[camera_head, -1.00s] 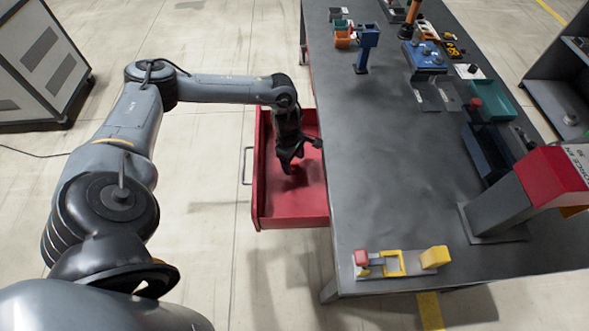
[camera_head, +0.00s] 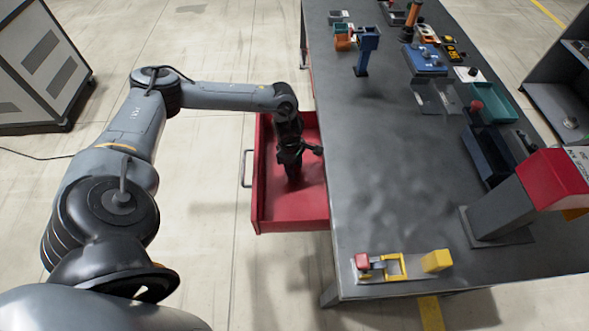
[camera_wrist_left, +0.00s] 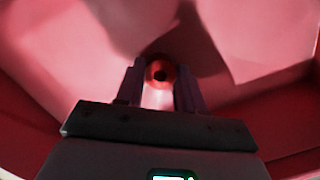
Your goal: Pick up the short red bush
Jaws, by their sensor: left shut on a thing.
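The short red bush (camera_wrist_left: 160,72) shows in the left wrist view as a small red ring with a dark hole, between the two fingers. My left gripper (camera_wrist_left: 157,90) is shut on it, low inside the open red drawer. In the head view my left gripper (camera_head: 292,178) reaches down into the drawer (camera_head: 290,212) and hides the bush. My right gripper does not show in these frames.
The drawer walls surround my left gripper closely. The grey table (camera_head: 390,190) is right beside it. A blue stand (camera_head: 367,48), a red-topped machine (camera_head: 552,180) and a yellow and red fixture (camera_head: 400,265) stand on the table.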

